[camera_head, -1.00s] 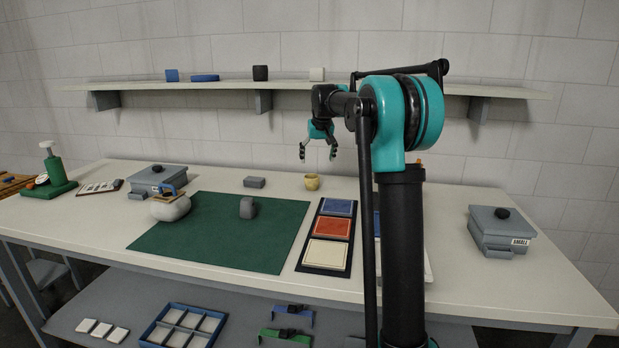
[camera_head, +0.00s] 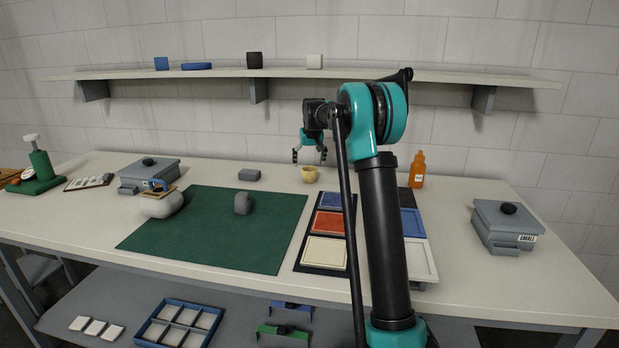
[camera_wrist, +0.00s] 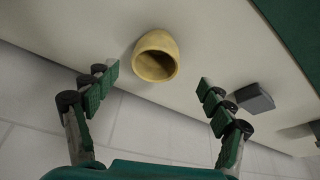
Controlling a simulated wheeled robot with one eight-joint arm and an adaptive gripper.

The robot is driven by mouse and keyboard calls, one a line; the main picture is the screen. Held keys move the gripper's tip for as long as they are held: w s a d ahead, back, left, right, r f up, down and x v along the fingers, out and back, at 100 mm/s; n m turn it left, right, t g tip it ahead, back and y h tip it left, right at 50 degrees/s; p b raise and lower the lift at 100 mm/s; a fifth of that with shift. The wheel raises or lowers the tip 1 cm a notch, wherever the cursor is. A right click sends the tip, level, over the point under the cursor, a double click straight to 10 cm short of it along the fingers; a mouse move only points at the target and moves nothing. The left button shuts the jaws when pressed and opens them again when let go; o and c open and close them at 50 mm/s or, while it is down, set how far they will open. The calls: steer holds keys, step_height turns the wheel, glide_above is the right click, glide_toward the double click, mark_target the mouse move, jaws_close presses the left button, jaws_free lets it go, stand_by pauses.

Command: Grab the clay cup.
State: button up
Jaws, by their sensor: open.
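The clay cup (camera_head: 309,175) is small and yellowish-tan and stands upright on the white table near its back edge. In the wrist view the cup (camera_wrist: 150,66) shows its open mouth, a little beyond the fingertips and between their lines, nearer the left finger. My gripper (camera_head: 309,157) is just above the cup in the head view. Its two green-padded fingers are wide apart in the wrist view (camera_wrist: 157,83), with nothing between them. I see no contact with the cup.
A grey block (camera_head: 249,175) lies left of the cup; it also shows in the wrist view (camera_wrist: 254,97). A green mat (camera_head: 200,245) and a dark tray with coloured panels (camera_head: 309,262) lie in front. An orange bottle (camera_head: 417,169) stands to the right. The wall shelf (camera_head: 360,74) is above.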

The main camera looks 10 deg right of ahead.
mark_target(310, 170)
steer(key=shift+d+x, duration=0.2)
steer(key=shift+x, duration=1.3)
steer(key=shift+d+x, duration=0.15)
steer(key=shift+x, duration=1.3)
steer(key=c, duration=1.3)
